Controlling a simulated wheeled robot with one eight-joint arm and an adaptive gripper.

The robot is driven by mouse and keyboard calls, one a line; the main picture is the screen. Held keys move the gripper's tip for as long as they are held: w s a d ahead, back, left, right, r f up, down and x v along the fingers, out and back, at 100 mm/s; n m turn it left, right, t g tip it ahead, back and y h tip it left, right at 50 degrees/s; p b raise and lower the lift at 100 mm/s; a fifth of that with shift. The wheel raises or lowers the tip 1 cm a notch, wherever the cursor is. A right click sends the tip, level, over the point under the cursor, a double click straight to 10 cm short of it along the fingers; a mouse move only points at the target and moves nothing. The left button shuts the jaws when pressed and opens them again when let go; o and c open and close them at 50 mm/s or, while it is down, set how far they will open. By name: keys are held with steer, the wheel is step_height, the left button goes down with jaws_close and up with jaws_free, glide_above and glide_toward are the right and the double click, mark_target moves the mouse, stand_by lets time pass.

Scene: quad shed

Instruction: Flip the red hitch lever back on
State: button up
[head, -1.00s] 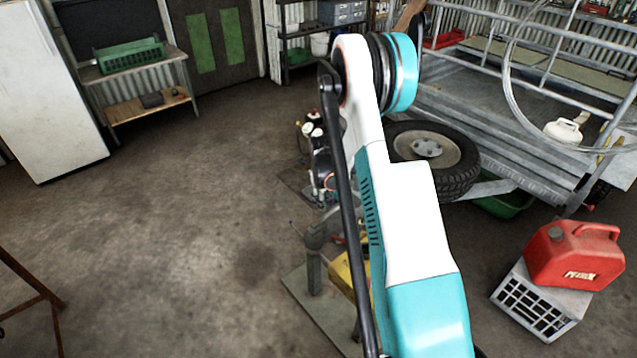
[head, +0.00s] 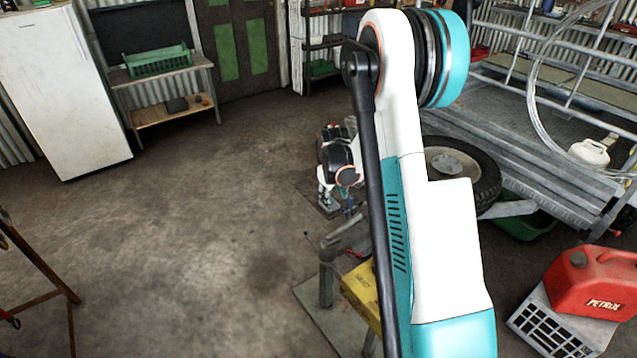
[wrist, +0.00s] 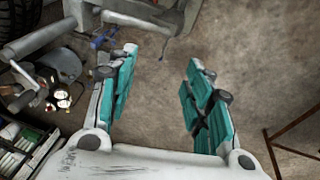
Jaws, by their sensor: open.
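My gripper (wrist: 161,62) is open and empty in the wrist view, with teal pads on both fingers and bare concrete floor between them. A small red piece (head: 355,253) shows in the head view beside a grey metal post (head: 327,280), left of my arm. It may be the red hitch lever, but it is too small and too covered to tell its position. In the wrist view, a small blue handle (wrist: 97,42) on grey metalwork lies left of and beyond the left finger. No red lever is clear there.
A yellow box (head: 360,288) sits close to the post, partly behind my arm. A spare wheel (head: 470,165) and the trailer are at right. A red petrol can (head: 597,283) rests on a grey crate (head: 545,325). The floor at left centre is clear.

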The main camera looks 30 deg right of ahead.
steer(key=s+a+r+t, duration=0.1)
steer(key=s+a+r, duration=0.3)
steer(key=a+r, duration=0.5)
steer(key=s+a+r+t, duration=0.1)
steer(key=s+a+r, duration=0.45)
steer(key=r, duration=0.55)
steer(key=s+a+r+t+y, duration=0.1)
steer(key=s+a+r, duration=0.1)
steer(key=s+a, duration=0.3)
steer(key=s+a+r+m+t, duration=0.1)
steer(key=s+a, duration=0.5)
steer(key=s, duration=0.6)
steer(key=shift+s+r+t+y, duration=0.4)
steer(key=shift+r, duration=0.35)
steer(key=shift+s+f, duration=0.1)
steer(key=shift+s, duration=0.25)
steer(key=shift+c, duration=1)
steer(key=shift+w, duration=0.1)
